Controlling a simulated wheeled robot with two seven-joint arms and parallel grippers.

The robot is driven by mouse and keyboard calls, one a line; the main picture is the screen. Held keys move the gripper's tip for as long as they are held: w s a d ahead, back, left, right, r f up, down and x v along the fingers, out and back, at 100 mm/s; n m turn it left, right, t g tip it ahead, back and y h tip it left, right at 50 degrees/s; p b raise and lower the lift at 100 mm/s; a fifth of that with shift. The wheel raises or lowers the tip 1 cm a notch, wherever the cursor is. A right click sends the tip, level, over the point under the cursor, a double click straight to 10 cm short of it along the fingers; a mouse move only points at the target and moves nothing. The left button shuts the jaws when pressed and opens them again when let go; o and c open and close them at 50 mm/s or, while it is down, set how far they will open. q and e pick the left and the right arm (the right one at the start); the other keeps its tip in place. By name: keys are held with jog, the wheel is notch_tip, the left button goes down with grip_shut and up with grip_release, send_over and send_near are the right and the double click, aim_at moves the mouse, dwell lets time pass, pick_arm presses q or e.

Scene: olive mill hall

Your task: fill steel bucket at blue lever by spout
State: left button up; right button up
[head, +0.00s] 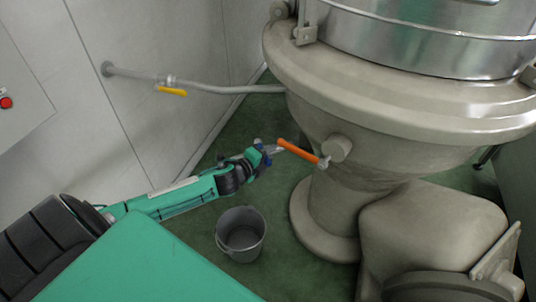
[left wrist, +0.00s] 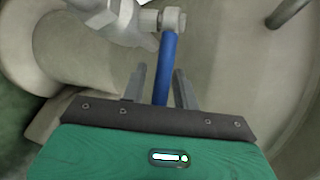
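The grey steel bucket (head: 241,233) stands upright on the green floor; I see no liquid in it. My left gripper (head: 272,149) is beside the big machine, above and behind the bucket. In the left wrist view the blue lever (left wrist: 169,60) hangs from a pale metal fitting (left wrist: 120,20), and its lower end is between the fingers of my left gripper (left wrist: 160,88). The fingers are apart, with gaps on both sides of the lever. In the head view the lever is mostly hidden by the gripper. I cannot clearly make out the spout. My right gripper is not in view.
An orange lever (head: 299,152) sticks out from the machine (head: 385,100) close to my left gripper. A wall pipe (head: 225,89) carries a yellow lever (head: 172,91). A red button (head: 6,103) is at the far left. Floor around the bucket is clear.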

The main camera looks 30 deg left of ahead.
pick_arm(q)
grip_shut()
